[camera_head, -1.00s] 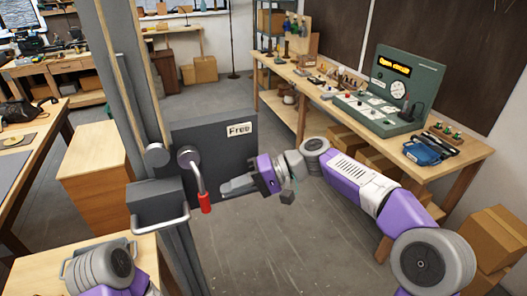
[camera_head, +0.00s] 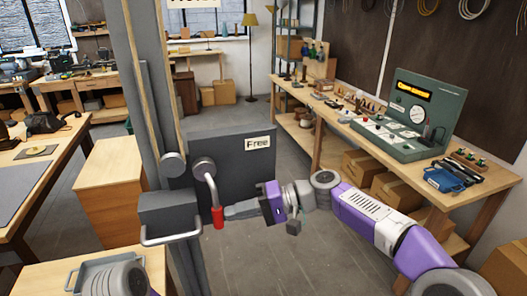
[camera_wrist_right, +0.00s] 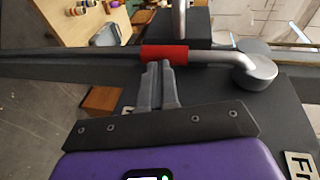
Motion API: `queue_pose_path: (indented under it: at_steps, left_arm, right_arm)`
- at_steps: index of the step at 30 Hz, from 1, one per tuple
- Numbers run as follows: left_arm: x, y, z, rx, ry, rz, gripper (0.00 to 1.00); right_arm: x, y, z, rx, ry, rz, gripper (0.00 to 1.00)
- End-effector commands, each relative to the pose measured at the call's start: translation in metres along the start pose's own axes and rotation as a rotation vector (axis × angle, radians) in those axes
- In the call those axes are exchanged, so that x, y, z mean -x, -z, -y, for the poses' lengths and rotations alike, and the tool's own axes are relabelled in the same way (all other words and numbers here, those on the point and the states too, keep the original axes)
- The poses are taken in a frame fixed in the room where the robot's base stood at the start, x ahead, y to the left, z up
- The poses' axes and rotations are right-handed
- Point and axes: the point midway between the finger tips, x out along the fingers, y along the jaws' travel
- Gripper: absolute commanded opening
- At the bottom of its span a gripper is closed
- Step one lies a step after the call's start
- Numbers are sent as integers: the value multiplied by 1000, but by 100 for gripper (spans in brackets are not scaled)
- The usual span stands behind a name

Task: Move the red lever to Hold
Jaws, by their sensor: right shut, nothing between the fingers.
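The lever's red grip (camera_head: 218,217) hangs below its round pivot (camera_head: 204,168) on a dark grey panel, at the end of a bent metal rod. A label reading "Free" (camera_head: 258,143) is on the panel. My right gripper (camera_head: 229,212) is shut and empty, its fingertips just right of the red grip. In the right wrist view the closed fingertips (camera_wrist_right: 158,68) reach the edge of the red grip (camera_wrist_right: 165,54); whether they touch is hard to tell. A "Hold" label is not readable in these views. My left gripper is out of view.
A grey box with a metal bar handle (camera_head: 172,240) juts out left of the lever, beside a tall post (camera_head: 140,80). A workbench with a green tester (camera_head: 420,120) stands at the right. Open floor (camera_head: 300,260) lies below my right arm.

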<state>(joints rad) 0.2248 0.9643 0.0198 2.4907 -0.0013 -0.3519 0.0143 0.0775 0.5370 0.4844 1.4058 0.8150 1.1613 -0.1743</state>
Motion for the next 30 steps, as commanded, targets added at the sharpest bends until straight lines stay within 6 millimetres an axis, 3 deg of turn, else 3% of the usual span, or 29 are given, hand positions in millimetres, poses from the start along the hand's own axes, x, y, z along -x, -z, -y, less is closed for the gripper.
queue_pose_path:
  at_steps: [8, 12, 21, 30]
  left_arm:
    - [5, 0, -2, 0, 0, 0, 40]
    - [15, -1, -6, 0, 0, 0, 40]
    - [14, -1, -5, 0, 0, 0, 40]
    - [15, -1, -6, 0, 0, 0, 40]
  right_arm:
    - [13, 4, -2, -2, 0, -2, 0]
    - [37, 11, -7, -2, 1, -2, 0]
    - [103, 10, -16, 1, 0, -1, 0]
    - [133, 9, -19, 0, 0, 2, 0]
